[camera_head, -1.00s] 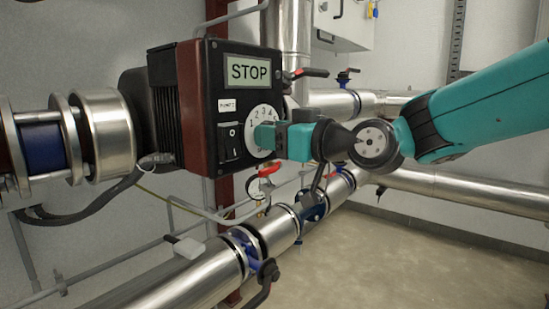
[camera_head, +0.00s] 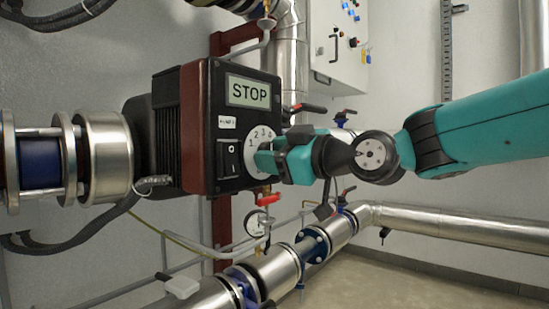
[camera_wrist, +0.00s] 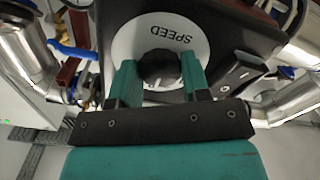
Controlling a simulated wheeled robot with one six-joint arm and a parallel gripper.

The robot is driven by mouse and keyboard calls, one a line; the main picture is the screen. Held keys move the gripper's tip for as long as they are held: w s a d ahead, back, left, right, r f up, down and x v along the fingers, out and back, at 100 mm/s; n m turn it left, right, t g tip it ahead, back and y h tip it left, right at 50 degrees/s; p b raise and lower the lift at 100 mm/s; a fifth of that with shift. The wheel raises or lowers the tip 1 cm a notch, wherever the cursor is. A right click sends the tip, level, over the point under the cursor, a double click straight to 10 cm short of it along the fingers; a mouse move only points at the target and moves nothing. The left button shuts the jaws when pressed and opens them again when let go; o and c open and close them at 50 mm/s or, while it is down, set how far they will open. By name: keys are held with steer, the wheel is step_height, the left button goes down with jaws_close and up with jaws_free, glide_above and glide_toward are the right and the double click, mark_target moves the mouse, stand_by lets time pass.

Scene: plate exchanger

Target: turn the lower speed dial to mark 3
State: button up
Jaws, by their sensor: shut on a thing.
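The speed dial has a white round plate marked 1, 2, 3 and 4 in the head view (camera_head: 259,137). It is on the front of a black and dark red pump box (camera_head: 195,130). In the wrist view, a round black knob (camera_wrist: 160,67) stands on the plate marked SPEED, which appears upside down. My gripper (camera_head: 262,161) reaches in from the right. Its teal fingers are shut on the knob, one on each side, in the wrist view (camera_wrist: 160,75). In the head view the fingers hide the knob. I cannot tell which mark the knob points to.
A STOP display (camera_head: 249,93) is above the dial and a black rocker switch (camera_head: 231,158) is to its left. A gauge (camera_head: 256,223) with a red-handled valve (camera_head: 268,199) is below. Metal pipes run below and behind. A grey cabinet (camera_head: 335,45) hangs at the back.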

steer(key=o, duration=0.9)
steer(key=shift+o, duration=0.2)
steer(key=v, duration=1.7)
steer(key=shift+s+p, duration=0.2)
steer(key=shift+p, duration=0.1)
steer(key=shift+d, duration=0.15)
